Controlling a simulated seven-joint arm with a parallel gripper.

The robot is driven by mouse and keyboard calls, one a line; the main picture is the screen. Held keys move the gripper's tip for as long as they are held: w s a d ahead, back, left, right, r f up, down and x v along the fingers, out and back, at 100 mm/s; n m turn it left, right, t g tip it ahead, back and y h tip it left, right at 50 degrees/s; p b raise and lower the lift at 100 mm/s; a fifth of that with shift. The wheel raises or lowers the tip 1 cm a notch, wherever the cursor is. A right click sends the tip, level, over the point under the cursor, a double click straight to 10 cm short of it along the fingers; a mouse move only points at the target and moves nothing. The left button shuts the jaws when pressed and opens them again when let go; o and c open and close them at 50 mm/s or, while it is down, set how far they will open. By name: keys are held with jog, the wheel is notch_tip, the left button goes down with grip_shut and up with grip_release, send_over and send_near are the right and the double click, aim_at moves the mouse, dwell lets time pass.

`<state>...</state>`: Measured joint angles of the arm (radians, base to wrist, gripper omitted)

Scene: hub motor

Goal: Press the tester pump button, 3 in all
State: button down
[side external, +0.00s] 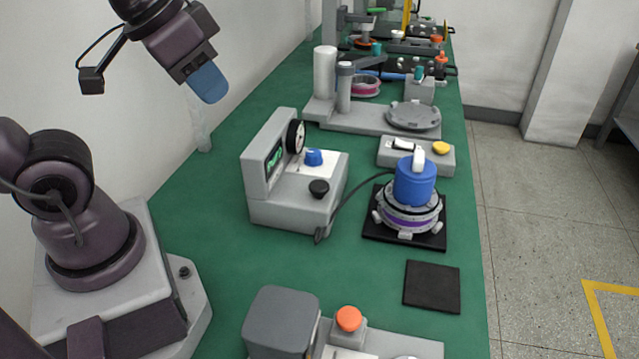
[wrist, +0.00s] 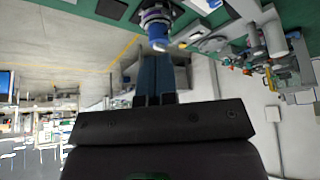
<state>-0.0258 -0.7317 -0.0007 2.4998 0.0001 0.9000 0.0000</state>
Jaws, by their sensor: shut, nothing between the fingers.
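The tester (side external: 285,205) is a light grey box on the green bench, with a green screen and a round black dial on its upright panel. Its top carries a blue button (side external: 313,157) and a black knob (side external: 319,188); no label shows which one works the pump. A dark hose runs from the tester to a blue cap (side external: 414,182) on the hub motor (side external: 410,212). My gripper (side external: 212,92) is shut and empty, high above the bench to the left of the tester. In the wrist view its blue fingers (wrist: 155,58) are together, with the blue cap beyond them.
The hub motor stands on a black pad, with an empty black pad (side external: 432,286) in front. A grey box with a yellow button (side external: 441,148) lies behind it. An orange button (side external: 348,319) is at the near end. Fixtures crowd the far bench.

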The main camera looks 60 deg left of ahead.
jog(key=w+a+f+n+g+y, duration=0.1)
jog(key=w+a+f+n+g, duration=0.1)
jog(key=w+a+f, duration=0.3)
jog(key=n+t+h, duration=0.2)
jog(key=n+t, duration=0.4)
send_over(316, 184)
notch_tip(316, 184, down, 9)
jog(key=shift+f, duration=4.35)
jog(key=shift+f, duration=0.4)
